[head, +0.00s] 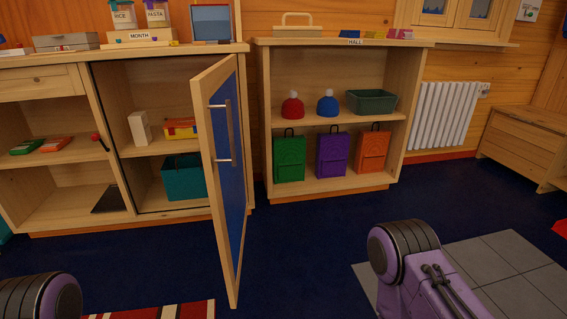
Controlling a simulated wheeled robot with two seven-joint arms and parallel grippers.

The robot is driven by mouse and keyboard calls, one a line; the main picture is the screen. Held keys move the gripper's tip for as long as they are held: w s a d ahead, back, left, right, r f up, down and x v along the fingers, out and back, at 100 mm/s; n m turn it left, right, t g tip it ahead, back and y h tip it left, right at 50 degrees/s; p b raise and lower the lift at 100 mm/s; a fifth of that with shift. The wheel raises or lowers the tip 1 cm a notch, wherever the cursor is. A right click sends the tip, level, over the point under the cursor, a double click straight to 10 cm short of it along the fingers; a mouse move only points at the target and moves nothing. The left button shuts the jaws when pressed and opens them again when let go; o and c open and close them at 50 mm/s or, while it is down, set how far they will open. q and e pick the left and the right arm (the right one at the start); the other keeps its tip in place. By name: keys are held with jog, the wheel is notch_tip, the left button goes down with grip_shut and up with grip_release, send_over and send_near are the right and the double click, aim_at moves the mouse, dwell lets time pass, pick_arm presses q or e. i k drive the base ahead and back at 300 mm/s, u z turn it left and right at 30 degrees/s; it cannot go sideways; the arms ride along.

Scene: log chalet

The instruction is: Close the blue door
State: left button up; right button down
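The blue door (228,165) is a blue panel in a light wood frame with a long metal bar handle (221,130). It stands wide open, swung out from the right side of its cabinet compartment toward me. The cabinet (100,105) behind it shows its open compartment, with a white box (139,128), a yellow and red box (181,129) and a teal bin (183,177) inside. Parts of my two arms show at the bottom left and bottom right, both apart from the door. Neither of my grippers can be made out in this view.
A shelf unit (331,187) marked HALL, with hats, a green bin (371,102) and backpacks, stands right of the door. A striped rug (185,311) and grey tiles (490,262) lie in front. Dark blue floor (310,250) is clear around the door.

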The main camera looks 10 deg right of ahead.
aim_at(215, 93)
jog(key=z, duration=0.1)
jog(key=i, duration=0.95)
jog(key=u, duration=0.6)
